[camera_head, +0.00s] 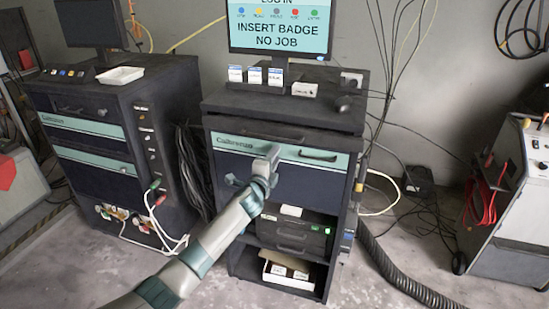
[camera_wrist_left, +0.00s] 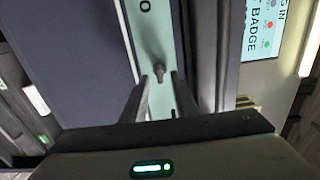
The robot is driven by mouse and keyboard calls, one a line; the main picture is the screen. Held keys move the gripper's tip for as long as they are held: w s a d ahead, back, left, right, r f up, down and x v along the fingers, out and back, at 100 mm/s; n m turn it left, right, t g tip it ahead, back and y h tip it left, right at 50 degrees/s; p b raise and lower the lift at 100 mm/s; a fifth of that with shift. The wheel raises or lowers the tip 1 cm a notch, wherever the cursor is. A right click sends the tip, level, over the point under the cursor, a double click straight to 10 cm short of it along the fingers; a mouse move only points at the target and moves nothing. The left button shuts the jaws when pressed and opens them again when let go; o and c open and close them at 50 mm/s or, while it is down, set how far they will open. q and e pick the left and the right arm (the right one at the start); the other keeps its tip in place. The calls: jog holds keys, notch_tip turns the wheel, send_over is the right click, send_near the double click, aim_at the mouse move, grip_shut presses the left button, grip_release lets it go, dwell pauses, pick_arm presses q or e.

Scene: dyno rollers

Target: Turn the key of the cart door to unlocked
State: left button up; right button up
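The cart door (camera_head: 312,183) is the dark blue front panel of the middle cart, under a teal strip with a handle. In the left wrist view the key (camera_wrist_left: 158,72) is a small dark grey piece standing out of the teal strip (camera_wrist_left: 150,30). My left gripper (camera_head: 270,154) is at the front of the cart, by the teal strip. In the wrist view its two fingers (camera_wrist_left: 159,88) are apart, with the key just ahead of the gap between them. In the head view the gripper hides the key. I cannot tell its lock position. My right gripper is not in view.
A screen (camera_head: 280,27) reading "INSERT BADGE NO JOB" stands above the cart, with small boxes below it. A second dark cart (camera_head: 85,140) is on the left. A white machine with red cables (camera_head: 485,205) is on the right. A black hose (camera_head: 390,268) lies on the floor.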

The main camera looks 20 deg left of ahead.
pick_arm(q)
jog(key=shift+s, duration=0.1)
dwell(0.3)
